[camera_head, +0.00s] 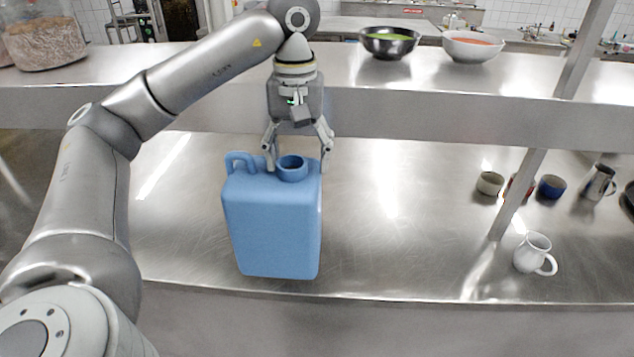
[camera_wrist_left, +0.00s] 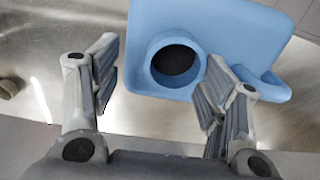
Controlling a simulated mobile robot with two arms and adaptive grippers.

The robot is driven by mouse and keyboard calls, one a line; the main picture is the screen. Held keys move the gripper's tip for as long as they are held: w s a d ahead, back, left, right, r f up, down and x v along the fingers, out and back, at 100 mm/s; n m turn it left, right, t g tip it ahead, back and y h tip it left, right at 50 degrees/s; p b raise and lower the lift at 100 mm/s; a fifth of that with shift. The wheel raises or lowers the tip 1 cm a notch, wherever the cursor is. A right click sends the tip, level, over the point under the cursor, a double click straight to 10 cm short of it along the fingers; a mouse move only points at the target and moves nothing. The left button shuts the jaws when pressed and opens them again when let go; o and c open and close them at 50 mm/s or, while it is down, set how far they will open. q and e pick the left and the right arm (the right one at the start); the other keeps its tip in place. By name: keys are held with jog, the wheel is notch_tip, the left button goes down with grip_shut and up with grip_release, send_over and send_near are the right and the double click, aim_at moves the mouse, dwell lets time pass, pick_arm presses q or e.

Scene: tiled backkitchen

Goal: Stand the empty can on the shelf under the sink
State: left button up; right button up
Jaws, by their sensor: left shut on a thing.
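The can (camera_head: 272,228) is a blue jerrycan with a loop handle and a round, open neck. It is upright in front of the lower steel surface in the head view; whether its base touches the steel I cannot tell. My left gripper (camera_head: 298,160) points down over its top, shut on it, with one finger on each side of the neck. In the left wrist view the can (camera_wrist_left: 232,32) fills the top, with the dark neck opening between the gripper's fingers (camera_wrist_left: 160,85). The right gripper is not in view. I cannot make out a sink or a shelf under it.
A white mug (camera_head: 533,253) stands right near the front edge. Small cups (camera_head: 490,183) and a metal pitcher (camera_head: 597,182) stand behind it, near a steel post (camera_head: 517,195). An upper steel shelf (camera_head: 200,95) runs behind, with two bowls (camera_head: 472,46). The steel between can and mug is clear.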

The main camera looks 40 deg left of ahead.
aim_at(309, 148)
pick_arm(q)
jog(key=w, duration=0.1)
jog(key=w+f, duration=0.1)
jog(key=w+f+p, duration=0.1)
jog(key=shift+w+a, duration=0.35)
jog(key=shift+w, duration=0.05)
jog(key=w+a+f+p, duration=0.1)
jog(key=w+f+p, duration=0.3)
jog(key=f, duration=0.4)
jog(key=shift+f, duration=0.15)
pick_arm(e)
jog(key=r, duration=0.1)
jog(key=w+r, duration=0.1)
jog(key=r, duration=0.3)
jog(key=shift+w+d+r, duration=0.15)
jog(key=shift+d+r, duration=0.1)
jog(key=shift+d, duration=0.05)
pick_arm(q)
jog(key=shift+f, duration=0.2)
jog(key=o, duration=1.6)
jog(key=shift+o, duration=0.6)
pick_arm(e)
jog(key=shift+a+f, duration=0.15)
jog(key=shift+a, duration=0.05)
